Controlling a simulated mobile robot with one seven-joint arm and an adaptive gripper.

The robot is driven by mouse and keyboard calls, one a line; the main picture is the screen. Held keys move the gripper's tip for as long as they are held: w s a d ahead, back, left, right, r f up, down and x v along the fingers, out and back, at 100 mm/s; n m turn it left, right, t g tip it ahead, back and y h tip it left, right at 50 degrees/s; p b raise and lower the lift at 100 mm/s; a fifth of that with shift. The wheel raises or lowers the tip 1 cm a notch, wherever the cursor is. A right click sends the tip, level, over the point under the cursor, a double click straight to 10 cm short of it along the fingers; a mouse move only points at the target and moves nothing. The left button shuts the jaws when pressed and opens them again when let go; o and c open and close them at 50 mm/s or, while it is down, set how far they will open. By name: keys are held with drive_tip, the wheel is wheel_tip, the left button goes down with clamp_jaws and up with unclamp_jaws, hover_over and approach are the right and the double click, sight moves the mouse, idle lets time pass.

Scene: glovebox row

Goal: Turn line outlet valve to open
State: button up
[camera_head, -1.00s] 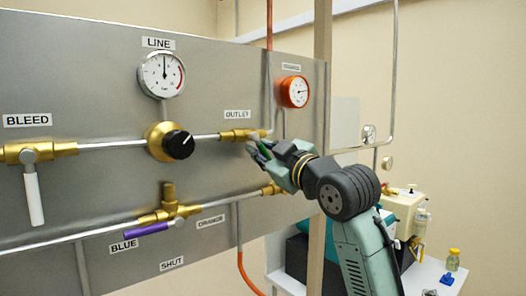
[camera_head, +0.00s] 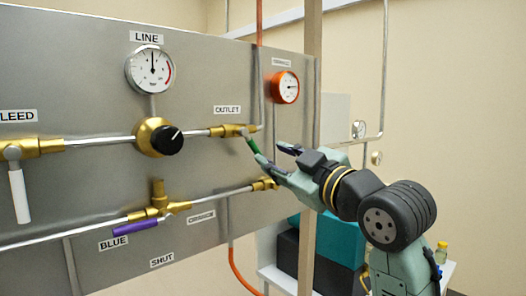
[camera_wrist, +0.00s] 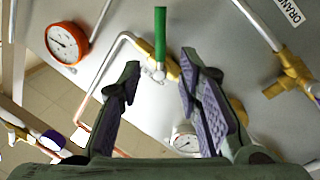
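The outlet valve (camera_head: 232,131) is a brass body on the line pipe under the OUTLET label (camera_head: 227,109). Its green handle (camera_head: 253,145) slants down and to the right, at an angle to the pipe. My gripper (camera_head: 272,154) is just right of and below the handle, with its fingers apart. In the wrist view the green handle (camera_wrist: 160,33) stands upright in the picture, in line with the gap between my open fingers (camera_wrist: 160,62). Nothing is gripped.
The line gauge (camera_head: 151,69) and black-knobbed regulator (camera_head: 167,140) are to the left. An orange gauge (camera_head: 286,87) hangs above my gripper. A purple-handled valve (camera_head: 142,222) and a white-handled bleed valve (camera_head: 19,195) are further left. A post (camera_head: 312,130) stands right of the panel.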

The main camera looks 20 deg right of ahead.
sight(254, 147)
drive_tip(key=v, duration=0.2)
drive_tip(key=shift+s, duration=0.4)
drive_tip(key=shift+f, duration=0.1)
drive_tip(key=shift+c, duration=0.4)
drive_tip(key=a+f+n+h+b, duration=0.1)
drive_tip(key=f+n, duration=0.1)
drive_tip(key=a+f+n+h+b, duration=0.1)
drive_tip(key=f+n+h, duration=0.1)
drive_tip(key=a+f+n+t+h+b, duration=0.1)
drive_tip(key=f+n, duration=0.1)
drive_tip(key=shift+w+a+n+h+b, duration=0.25)
drive_tip(key=shift+a+n+h+b, duration=0.05)
drive_tip(key=shift+a+n+b, duration=0.1)
drive_tip(key=c, duration=0.5)
drive_tip(key=a+n, duration=0.1)
drive_tip(key=n, duration=0.1)
drive_tip(key=s+a+f+n+t+h+b, duration=0.1)
drive_tip(key=n, duration=0.1)
drive_tip(key=s+a+f+n, duration=0.1)
drive_tip(key=shift+a+f+n+t+h+b, duration=0.15)
drive_tip(key=shift+a+n+t+h+b, duration=0.15)
drive_tip(key=shift+n+h+b, duration=0.1)
clamp_jaws()
drive_tip(key=s+d+r+p+x, duration=0.1)
drive_tip(key=d+r+p+x, duration=0.1)
drive_tip(key=p+x, duration=0.6)
drive_tip(key=shift+w+d+r+n, duration=0.35)
drive_tip(key=shift+w+r, duration=0.35)
drive_tip(key=shift+w, duration=1.5)
